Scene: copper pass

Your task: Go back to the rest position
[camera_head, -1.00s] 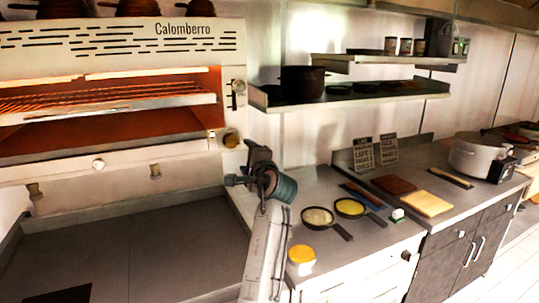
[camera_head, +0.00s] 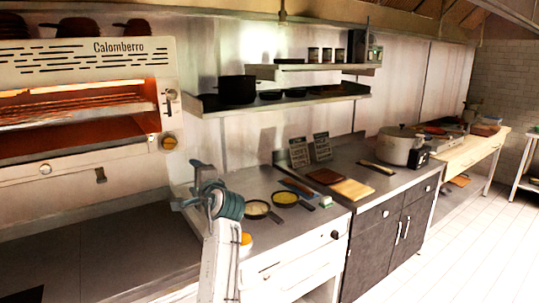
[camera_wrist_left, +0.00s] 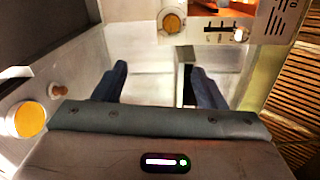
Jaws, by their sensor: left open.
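My left gripper (camera_head: 198,184) is raised over the counter beside the oven, at the end of my white arm. In the left wrist view its two dark fingers (camera_wrist_left: 155,85) stand apart with nothing between them. The fingers point toward a pale wall, with the oven's yellow knob (camera_wrist_left: 172,21) close by in that view. My right gripper shows in neither view.
The oven (camera_head: 85,100) is at the left. A wooden board (camera_head: 351,189) and a large pot (camera_head: 399,146) stand farther right. Open tiled floor (camera_head: 440,260) lies at the right.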

